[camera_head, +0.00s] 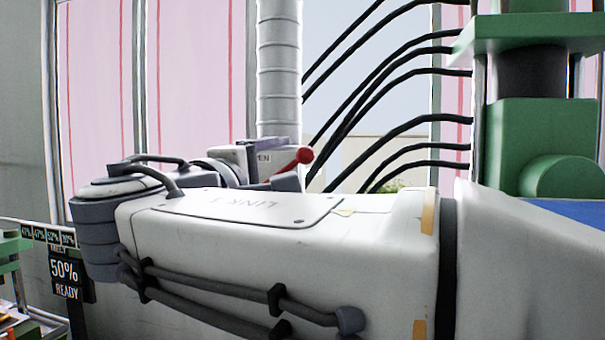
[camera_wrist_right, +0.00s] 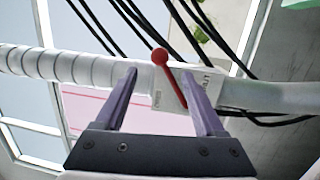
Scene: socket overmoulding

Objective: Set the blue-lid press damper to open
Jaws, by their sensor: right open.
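The damper's red lever with a round red knob (camera_head: 303,155) shows in the head view beside the pale damper body, partly hidden by my right gripper and arm. In the right wrist view the red lever (camera_wrist_right: 173,82) slants between the two fingers, its knob toward the fingertip end. My right gripper (camera_wrist_right: 160,74) is open; no finger clearly touches the lever. The white damper plate (camera_wrist_right: 205,88) has small lettering, partly covered by the right finger. A blue surface (camera_head: 580,210) shows at the green press (camera_head: 540,145) on the right. My left gripper is not in view.
A ribbed pale duct (camera_head: 279,70) rises above the damper; it also runs in from the left in the wrist view (camera_wrist_right: 55,63). Several black cables (camera_head: 400,125) hang between duct and press. A sign reading 50% READY (camera_head: 66,279) stands at lower left. My arm hides the middle.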

